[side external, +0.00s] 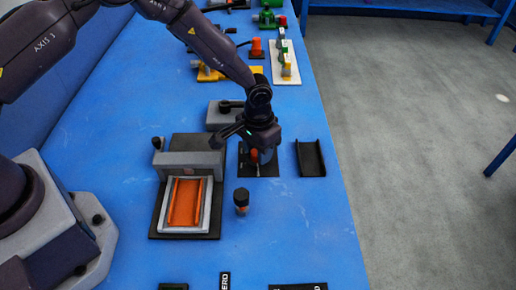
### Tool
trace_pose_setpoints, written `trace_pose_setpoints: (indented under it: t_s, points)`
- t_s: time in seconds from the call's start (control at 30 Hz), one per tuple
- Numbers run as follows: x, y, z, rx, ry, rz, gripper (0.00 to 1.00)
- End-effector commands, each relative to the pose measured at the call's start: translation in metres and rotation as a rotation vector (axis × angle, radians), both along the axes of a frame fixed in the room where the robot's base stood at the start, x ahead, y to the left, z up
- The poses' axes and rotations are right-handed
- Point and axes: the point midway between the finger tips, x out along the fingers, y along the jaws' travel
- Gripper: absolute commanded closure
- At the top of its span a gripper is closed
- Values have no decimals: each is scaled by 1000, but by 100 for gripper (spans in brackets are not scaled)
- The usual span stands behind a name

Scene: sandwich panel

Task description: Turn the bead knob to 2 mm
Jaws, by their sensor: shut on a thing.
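My gripper (256,155) points down over a small black plate (268,170) in the middle of the blue bench. It is shut on an orange knob (254,156), which I take to be the bead knob. The gripper covers most of the knob. The knob's pointer and any millimetre marks cannot be read in this view, so its setting cannot be told.
Left of the plate stands a grey fixture with an orange channel (186,203) in a pale tray. A black-capped post (241,200) stands in front, and a dark tray (311,158) lies to the right. Black labels lie near the front. Coloured parts stand farther back.

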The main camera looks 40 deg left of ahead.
Motion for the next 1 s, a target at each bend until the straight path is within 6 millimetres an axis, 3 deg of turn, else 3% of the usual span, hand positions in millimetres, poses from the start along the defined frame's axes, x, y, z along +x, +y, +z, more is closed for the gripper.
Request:
trace_pose_setpoints:
  t_s: [1.0]
  points:
    - [-1, 0, 0, 1, 4, -827, 85]
